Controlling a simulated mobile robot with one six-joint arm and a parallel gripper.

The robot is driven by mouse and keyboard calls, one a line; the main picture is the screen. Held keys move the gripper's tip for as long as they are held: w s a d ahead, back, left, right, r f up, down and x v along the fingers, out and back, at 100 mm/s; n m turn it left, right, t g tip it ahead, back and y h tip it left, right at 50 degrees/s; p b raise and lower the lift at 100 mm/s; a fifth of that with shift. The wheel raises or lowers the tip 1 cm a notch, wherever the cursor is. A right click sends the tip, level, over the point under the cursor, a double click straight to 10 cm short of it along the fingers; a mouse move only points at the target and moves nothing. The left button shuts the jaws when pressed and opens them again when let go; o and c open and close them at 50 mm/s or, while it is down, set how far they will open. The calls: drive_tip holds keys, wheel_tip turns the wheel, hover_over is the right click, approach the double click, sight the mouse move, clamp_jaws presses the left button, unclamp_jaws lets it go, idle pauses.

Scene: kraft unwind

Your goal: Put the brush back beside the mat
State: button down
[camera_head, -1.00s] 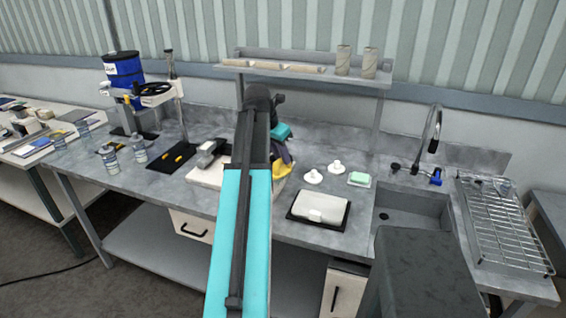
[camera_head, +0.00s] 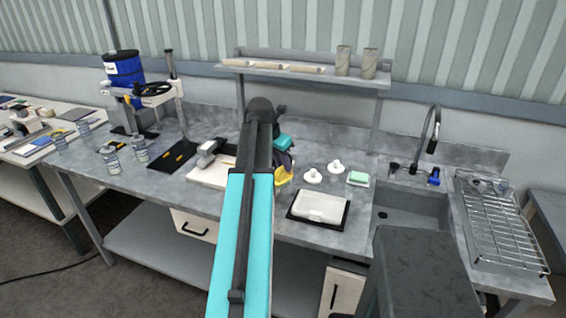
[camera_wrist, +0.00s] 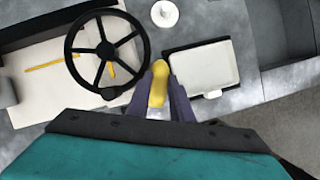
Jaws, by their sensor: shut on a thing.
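My gripper (camera_wrist: 163,102) is shut on a yellow thing (camera_wrist: 158,80), which I take to be the brush; only its rounded yellow part shows between the dark fingers. In the head view the yellow part (camera_head: 284,177) shows just right of my arm, over the bench's front area. The fingers are partly hidden there by my arm. A dark mat (camera_head: 168,162) with yellow marks or small items lies at the bench's left. A flat black base (camera_head: 294,214) with a white pad on it (camera_head: 320,206) lies right of my gripper. I cannot tell which the task calls the mat.
A white board (camera_head: 203,178) lies left of my arm. In the wrist view a black spoked wheel (camera_wrist: 105,47) overlaps it. Two white knobbed pieces (camera_head: 313,177) and a green-topped block (camera_head: 359,179) stand behind the black base. The sink (camera_head: 405,215) is farther right.

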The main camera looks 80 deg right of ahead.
drive_tip(key=shift+f, duration=0.6)
drive_tip(key=c, duration=1.6)
unclamp_jaws()
drive_tip(key=shift+o, duration=0.2)
drive_tip(key=shift+r, duration=0.1)
drive_tip(key=shift+w+r, duration=0.1)
drive_tip(key=shift+r, duration=0.65)
drive_tip(key=b+v, duration=0.2)
drive_tip(key=v, duration=0.9)
drive_tip(key=shift+a+r+b, duration=0.2)
drive_tip(key=shift+b, duration=0.1)
drive_tip(key=shift+w, duration=0.15)
